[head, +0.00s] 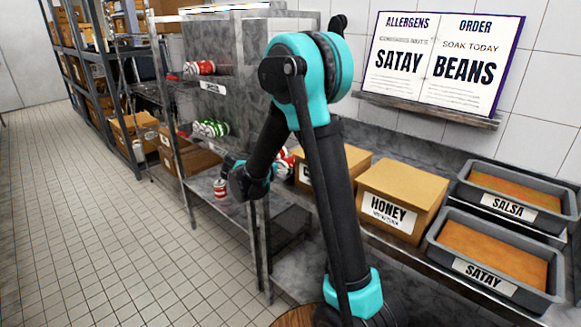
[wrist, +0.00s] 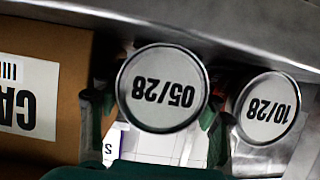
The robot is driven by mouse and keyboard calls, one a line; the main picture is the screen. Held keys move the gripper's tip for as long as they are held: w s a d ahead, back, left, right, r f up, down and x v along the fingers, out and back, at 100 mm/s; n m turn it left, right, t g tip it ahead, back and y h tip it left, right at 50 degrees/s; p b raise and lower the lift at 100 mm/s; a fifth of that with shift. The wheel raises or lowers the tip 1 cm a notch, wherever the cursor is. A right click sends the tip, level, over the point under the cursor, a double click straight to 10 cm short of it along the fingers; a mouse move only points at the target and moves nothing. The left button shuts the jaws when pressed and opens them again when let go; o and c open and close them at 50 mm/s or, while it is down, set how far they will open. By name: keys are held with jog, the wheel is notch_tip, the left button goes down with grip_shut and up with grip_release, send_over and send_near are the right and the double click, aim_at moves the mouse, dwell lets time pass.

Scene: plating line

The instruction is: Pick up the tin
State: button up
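Several tins are in view, and I cannot tell which one is the task's tin. In the head view a red-and-white tin (head: 220,188) stands on the lower shelf, just left of my gripper (head: 245,182). In the wrist view a tin end marked 05/28 (wrist: 162,88) faces the camera, upside down, between my dark teal fingers (wrist: 155,115). The fingers are spread apart; whether they touch the tin is unclear. A second tin end marked 10/28 (wrist: 267,108) is close on the right. Green tins (head: 210,128) and red tins (head: 199,68) lie on higher levels.
A cardboard box (wrist: 45,85) with a label is close on the left in the wrist view. A honey box (head: 402,195), a salsa tub (head: 515,197) and a satay tub (head: 497,255) stand on the right counter. Metal shelf posts (head: 262,250) are near my arm. The tiled floor is clear.

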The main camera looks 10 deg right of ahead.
jog(key=c, duration=0.7)
jog(key=shift+o, duration=0.2)
jog(key=shift+r, duration=0.2)
notch_tip(320, 180, up, 20)
jog(key=shift+f, duration=0.15)
